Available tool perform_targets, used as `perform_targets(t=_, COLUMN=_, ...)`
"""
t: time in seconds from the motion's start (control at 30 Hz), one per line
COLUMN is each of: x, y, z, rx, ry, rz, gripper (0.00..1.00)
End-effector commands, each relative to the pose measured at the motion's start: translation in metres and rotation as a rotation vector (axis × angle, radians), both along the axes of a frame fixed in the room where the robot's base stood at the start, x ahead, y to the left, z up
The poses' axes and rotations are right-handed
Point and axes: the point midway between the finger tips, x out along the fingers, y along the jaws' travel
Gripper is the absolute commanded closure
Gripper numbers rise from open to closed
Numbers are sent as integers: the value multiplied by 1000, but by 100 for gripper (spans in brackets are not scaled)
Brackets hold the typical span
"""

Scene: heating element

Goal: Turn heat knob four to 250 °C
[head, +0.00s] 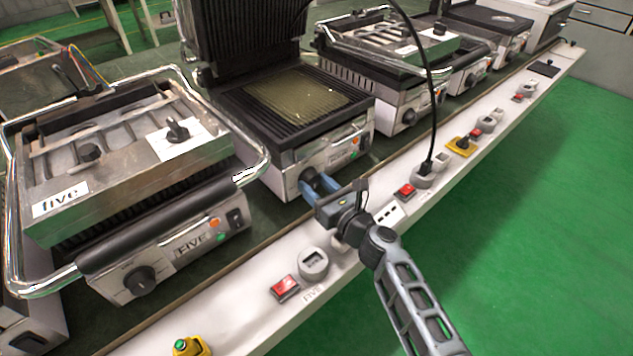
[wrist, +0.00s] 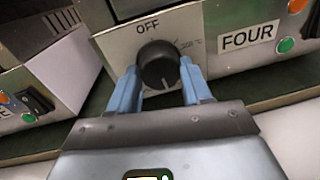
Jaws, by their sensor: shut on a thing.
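The heat knob four (wrist: 159,66) is a round black dial on the pale front plate of the grill labelled "FOUR" (wrist: 249,37). "OFF" is printed above it, with small scale marks to its right that are too blurred to read. My gripper (wrist: 157,84) has its two blue fingers on the left and right sides of the knob, shut on it. In the head view my gripper (head: 320,186) reaches the front of the open grill four (head: 285,160), and its fingers partly hide the knob.
Grill five (head: 110,165), closed, stands to the left with its own black knob (head: 140,280). More grills stand to the right. A white ledge (head: 245,320) with red switches, timers and a plugged black cable (head: 427,160) runs below my arm. The green floor is clear.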

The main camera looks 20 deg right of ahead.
Motion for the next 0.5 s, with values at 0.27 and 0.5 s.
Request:
perform_targets(t=0.27, x=0, y=-1, z=5, rx=229, ry=75, rz=-2, gripper=82)
perform_targets(t=0.5, x=0, y=0, z=5, rx=407, ry=134, rz=-2, gripper=82)
